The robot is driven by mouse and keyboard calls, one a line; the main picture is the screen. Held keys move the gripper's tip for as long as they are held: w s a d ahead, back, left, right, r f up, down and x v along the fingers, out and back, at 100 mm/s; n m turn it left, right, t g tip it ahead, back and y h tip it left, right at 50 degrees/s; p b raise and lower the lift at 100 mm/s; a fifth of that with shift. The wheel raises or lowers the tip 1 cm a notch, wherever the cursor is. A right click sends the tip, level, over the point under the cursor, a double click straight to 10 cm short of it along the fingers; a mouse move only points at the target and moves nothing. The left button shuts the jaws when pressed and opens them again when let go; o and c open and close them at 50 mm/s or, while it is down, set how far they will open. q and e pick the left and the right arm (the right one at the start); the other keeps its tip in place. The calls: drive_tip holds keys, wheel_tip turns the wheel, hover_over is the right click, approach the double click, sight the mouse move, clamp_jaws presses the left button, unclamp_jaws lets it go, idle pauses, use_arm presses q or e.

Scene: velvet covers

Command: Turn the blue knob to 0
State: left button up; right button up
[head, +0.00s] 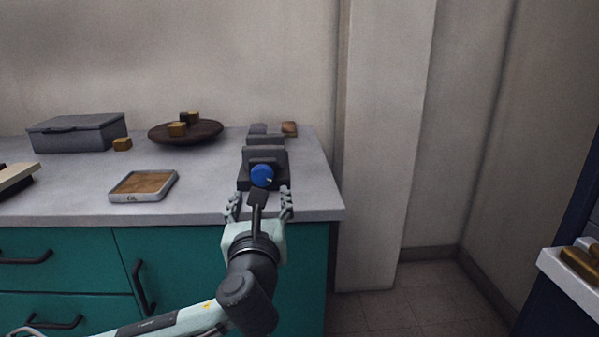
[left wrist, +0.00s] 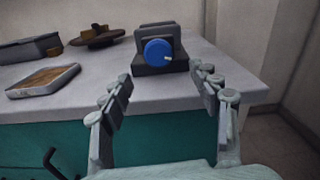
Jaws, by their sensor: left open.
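The blue knob (head: 262,175) is on the front of a dark grey device (head: 265,155) near the right end of the counter. It also shows in the left wrist view (left wrist: 158,53), with a small pale pointer mark toward its right side, slightly low. No numbers are readable around it. My left gripper (head: 259,192) is open and empty at the counter's front edge, in front of the knob. In the left wrist view its fingers (left wrist: 160,80) stand apart on either side below the knob, not touching it. My right gripper is not in view.
On the grey counter (head: 210,195) are a tray (head: 143,185), a lidded grey box (head: 78,133), a dark round dish (head: 205,134) with small blocks, and a loose block (head: 122,144). A pillar (head: 385,130) stands right of the counter. Another surface (head: 570,278) is at the far right.

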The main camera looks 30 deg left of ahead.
sight(262, 179)
use_arm(q)
drive_tip(key=x, duration=0.7)
drive_tip(key=shift+w+a, duration=0.2)
drive_tip(key=shift+a, duration=0.1)
drive_tip(key=c, duration=1.2)
